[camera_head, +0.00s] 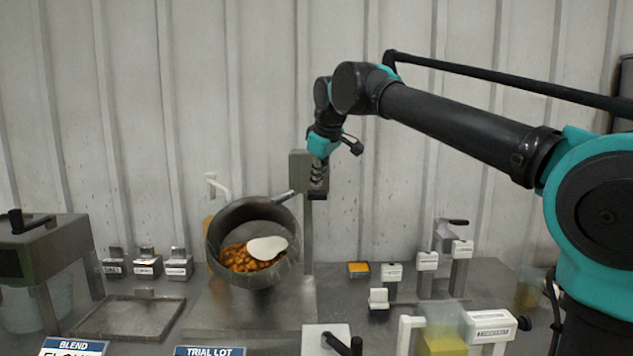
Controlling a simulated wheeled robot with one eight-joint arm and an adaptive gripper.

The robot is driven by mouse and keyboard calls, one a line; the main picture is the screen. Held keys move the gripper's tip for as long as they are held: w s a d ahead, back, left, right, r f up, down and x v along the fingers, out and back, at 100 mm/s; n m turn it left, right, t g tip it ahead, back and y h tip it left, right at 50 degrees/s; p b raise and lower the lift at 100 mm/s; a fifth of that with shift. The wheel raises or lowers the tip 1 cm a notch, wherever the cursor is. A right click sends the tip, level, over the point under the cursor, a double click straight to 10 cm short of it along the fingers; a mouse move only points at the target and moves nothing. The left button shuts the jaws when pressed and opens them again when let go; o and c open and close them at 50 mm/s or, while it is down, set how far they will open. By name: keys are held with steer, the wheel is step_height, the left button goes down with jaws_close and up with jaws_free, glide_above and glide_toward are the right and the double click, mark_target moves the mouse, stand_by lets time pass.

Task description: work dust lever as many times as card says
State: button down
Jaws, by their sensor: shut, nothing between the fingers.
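My gripper (318,178) points down at the grey post behind the drum, near its upper end. It appears shut and empty; whether it touches the post is unclear. The tilted dark drum (225,226) holds orange-brown pieces and a pale flat paddle shape. Which part is the dust lever I cannot tell, as the small labels are unreadable. A black lever (340,343) sticks out of a white box at the bottom edge. Two cards, "BLEND" (74,347) and "TRIAL LOT" (209,351), are cut off below, so no full count is readable.
Labelled small blocks (146,263) stand left of the drum, behind an empty tray (130,318). Labelled posts (427,262) and a yellow-filled container (441,338) stand to the right. A green-grey machine (45,243) is far left. A corrugated wall closes the back.

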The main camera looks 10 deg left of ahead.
steer(key=shift+s+f, duration=0.15)
steer(key=shift+f, duration=0.4)
stand_by(0.4)
steer(key=shift+r, duration=0.1)
steer(key=shift+w+a+r, duration=0.1)
steer(key=shift+w+r, duration=0.1)
steer(key=shift+r, duration=0.55)
steer(key=shift+w+d+r, duration=0.1)
steer(key=shift+w+r, duration=0.1)
steer(key=shift+r, duration=0.6)
steer(key=shift+w+a+r, duration=0.1)
steer(key=shift+w+r, duration=0.1)
steer(key=shift+r, duration=0.55)
steer(key=shift+r, duration=0.1)
steer(key=r, duration=0.2)
steer(key=w+r, duration=0.1)
steer(key=r, duration=0.1)
steer(key=shift+w+a+r, duration=0.1)
steer(key=shift+a+r, duration=0.05)
steer(key=shift+r, duration=0.15)
